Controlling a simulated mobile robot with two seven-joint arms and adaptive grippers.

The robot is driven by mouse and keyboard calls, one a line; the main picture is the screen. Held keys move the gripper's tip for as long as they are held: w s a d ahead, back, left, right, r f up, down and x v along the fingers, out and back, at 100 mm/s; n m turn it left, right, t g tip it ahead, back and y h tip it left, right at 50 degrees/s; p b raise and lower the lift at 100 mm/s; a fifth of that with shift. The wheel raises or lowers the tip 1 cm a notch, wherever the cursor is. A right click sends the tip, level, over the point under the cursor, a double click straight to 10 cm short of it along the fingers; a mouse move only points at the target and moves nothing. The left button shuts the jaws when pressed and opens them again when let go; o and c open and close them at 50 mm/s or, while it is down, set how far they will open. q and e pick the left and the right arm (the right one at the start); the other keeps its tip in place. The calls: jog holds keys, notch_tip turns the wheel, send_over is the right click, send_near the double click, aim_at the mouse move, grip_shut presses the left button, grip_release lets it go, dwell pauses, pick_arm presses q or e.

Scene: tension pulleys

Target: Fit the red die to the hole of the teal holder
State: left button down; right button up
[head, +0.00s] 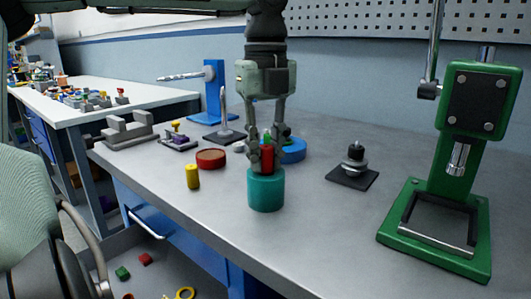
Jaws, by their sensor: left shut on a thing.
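The red die (267,158) is a small upright piece between the fingertips of my left gripper (266,165), near the picture's centre. My left gripper points down and is shut on the red die. The teal holder (266,193) is a short upright cylinder on the bench, directly below the fingertips. The die's lower end is at the holder's top. The fingers partly hide the die and the holder's hole, so I cannot tell whether the die is inside it. My right gripper is not in view.
On the grey bench (330,235) are a yellow cylinder (193,176), a red disc (211,159) and a blue round piece (293,150) close by. A black-based pulley stand (353,168) and a green press (465,115) stand to the right. The bench's front is clear.

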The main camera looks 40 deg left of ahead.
pick_arm(q)
jog(key=shift+f, duration=0.15)
jog(key=shift+f, duration=0.2)
jog(key=shift+r, duration=0.1)
jog(key=shift+r, duration=0.3)
dwell(0.5)
jog(key=shift+f, duration=0.1)
jog(key=shift+f+b, duration=0.3)
jog(key=shift+b, duration=0.2)
jog(key=shift+r, duration=0.1)
jog(key=shift+r, duration=0.25)
dwell(0.5)
